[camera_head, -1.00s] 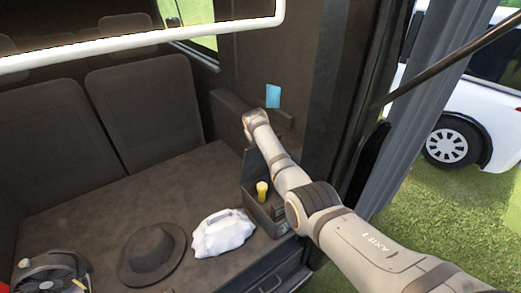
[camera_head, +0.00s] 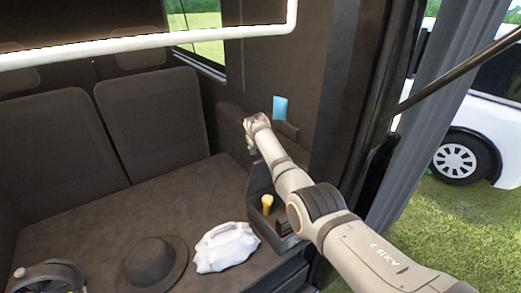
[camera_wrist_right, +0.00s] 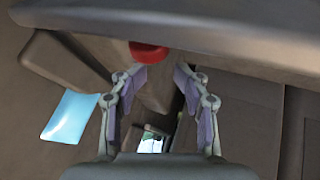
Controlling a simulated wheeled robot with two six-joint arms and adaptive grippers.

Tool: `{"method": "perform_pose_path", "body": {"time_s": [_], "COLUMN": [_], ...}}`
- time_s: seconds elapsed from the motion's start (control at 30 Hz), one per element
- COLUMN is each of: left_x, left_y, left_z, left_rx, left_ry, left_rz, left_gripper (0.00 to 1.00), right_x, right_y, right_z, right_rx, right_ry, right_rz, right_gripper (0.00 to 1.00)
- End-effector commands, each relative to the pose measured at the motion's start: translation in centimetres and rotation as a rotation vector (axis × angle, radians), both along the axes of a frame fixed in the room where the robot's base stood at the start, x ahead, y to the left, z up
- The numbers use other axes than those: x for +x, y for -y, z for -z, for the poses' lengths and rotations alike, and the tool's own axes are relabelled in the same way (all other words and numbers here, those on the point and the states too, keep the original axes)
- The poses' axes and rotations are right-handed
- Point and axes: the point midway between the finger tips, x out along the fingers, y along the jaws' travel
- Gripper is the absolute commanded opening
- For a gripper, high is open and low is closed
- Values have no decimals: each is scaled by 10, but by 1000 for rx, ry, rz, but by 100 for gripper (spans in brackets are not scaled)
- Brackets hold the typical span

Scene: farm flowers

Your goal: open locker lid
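A dark open box (camera_head: 283,243) with an upright dark panel (camera_head: 260,180) at its back, which may be the lid, stands at the right end of the bench. My right arm crosses in front and hides part of it. The arm's far end is by the side wall in the head view; its fingers are not clear there. In the right wrist view my right gripper (camera_wrist_right: 160,98) is open, its fingers apart with nothing held. A broad grey-brown slab (camera_wrist_right: 190,25) spans the top of that view, with a red round thing (camera_wrist_right: 148,51) just beyond the fingers. I cannot tell whether this slab is the lid.
A yellow-topped item (camera_head: 267,203) is in the box. A white bag (camera_head: 225,247), a dark hat (camera_head: 152,262) and a fan-like device (camera_head: 48,277) lie on the bench (camera_head: 110,223). A blue card (camera_head: 280,107) is on the side wall. A white bar (camera_head: 150,40) crosses above.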

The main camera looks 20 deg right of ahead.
Motion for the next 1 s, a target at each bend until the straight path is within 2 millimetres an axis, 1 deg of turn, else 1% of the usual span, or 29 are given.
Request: {"method": "perform_pose_path", "body": {"time_s": [0.33,0.5,0.6,0.9,1.0], "left_x": [0,0,0,1,1], "left_y": [-3,-2,-2,-2,-1], "left_z": [0,0,0,0,0], "left_rx": [4,3,2,2,2], "left_ry": [1,1,1,1,1], "left_rz": [1,1,1,1,1], "left_gripper": [40,40,40,40,40], "right_x": [-2,-8,-17,-55,-64], "right_y": [2,-1,-4,-18,-21], "right_z": [3,-5,-16,-69,-81], "right_rx": [-2,-2,-1,-1,0], "right_ry": [-7,-6,-5,-4,-5], "right_rz": [2,3,2,1,0], "right_gripper": [48,48,48,48,48]}}
